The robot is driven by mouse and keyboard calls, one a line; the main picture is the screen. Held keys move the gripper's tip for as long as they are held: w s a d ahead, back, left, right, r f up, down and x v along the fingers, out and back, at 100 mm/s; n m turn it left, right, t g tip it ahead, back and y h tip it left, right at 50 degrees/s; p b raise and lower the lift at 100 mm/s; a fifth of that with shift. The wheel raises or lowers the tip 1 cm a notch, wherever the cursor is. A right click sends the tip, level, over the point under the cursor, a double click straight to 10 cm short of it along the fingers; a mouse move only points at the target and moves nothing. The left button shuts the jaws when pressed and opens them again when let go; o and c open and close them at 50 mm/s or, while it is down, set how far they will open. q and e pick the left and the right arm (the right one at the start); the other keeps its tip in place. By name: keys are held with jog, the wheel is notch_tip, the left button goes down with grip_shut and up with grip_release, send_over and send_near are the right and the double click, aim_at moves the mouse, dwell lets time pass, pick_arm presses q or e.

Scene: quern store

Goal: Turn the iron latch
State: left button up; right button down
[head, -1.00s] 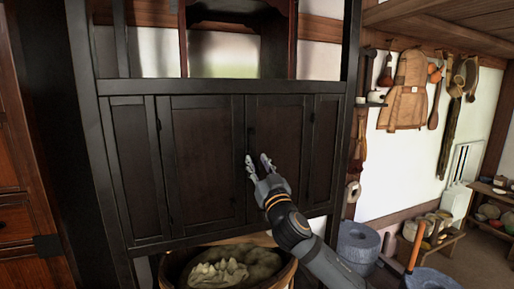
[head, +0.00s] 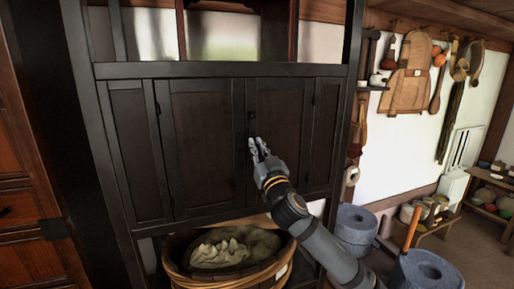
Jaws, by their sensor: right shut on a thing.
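A dark wooden cabinet has two middle doors, the left door (head: 205,150) and the right door (head: 290,125), both closed. Small dark iron fittings (head: 251,114) show at the seam where they meet. My right gripper (head: 257,146) is at this seam, a little below the upper fitting, with its fingers close together. It is shut on the iron latch, which is dark on dark and mostly hidden by the fingers. I cannot tell the latch's angle. My left gripper is not in view.
A wooden tub (head: 225,265) with pale contents stands below the cabinet. Grey round stones (head: 355,225) stand to the right near my right arm. A leather bag (head: 410,78) hangs on the right wall. A wooden chest (head: 20,215) stands at the left.

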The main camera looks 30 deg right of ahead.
jog(key=shift+n, duration=0.5)
jog(key=n+y, duration=0.2)
jog(key=n, duration=0.2)
jog(key=a+n+y, duration=0.1)
jog(key=n+y, duration=0.1)
jog(key=n, duration=0.3)
jog(key=n+g+y, duration=0.1)
jog(key=n+y, duration=0.1)
jog(key=n, duration=0.3)
jog(key=shift+w+a+f+y, duration=0.15)
jog(key=shift+a+f+y, duration=0.15)
jog(key=shift+y, duration=0.1)
jog(key=n+g, duration=0.1)
jog(key=n, duration=0.1)
jog(key=n+p, duration=0.1)
jog(key=shift+a+f+n+g+y, duration=0.1)
jog(key=shift+f+n+g+y, duration=0.2)
jog(key=shift+n+g+y, duration=0.1)
jog(key=shift+f+n+g, duration=0.2)
jog(key=shift+n+g, duration=0.05)
jog(key=shift+n, duration=0.55)
jog(key=shift+f+n+g, duration=0.15)
jog(key=shift+n+g, duration=0.1)
jog(key=shift+n, duration=0.55)
jog(key=shift+a, duration=0.1)
jog(key=c, duration=1.4)
grip_release()
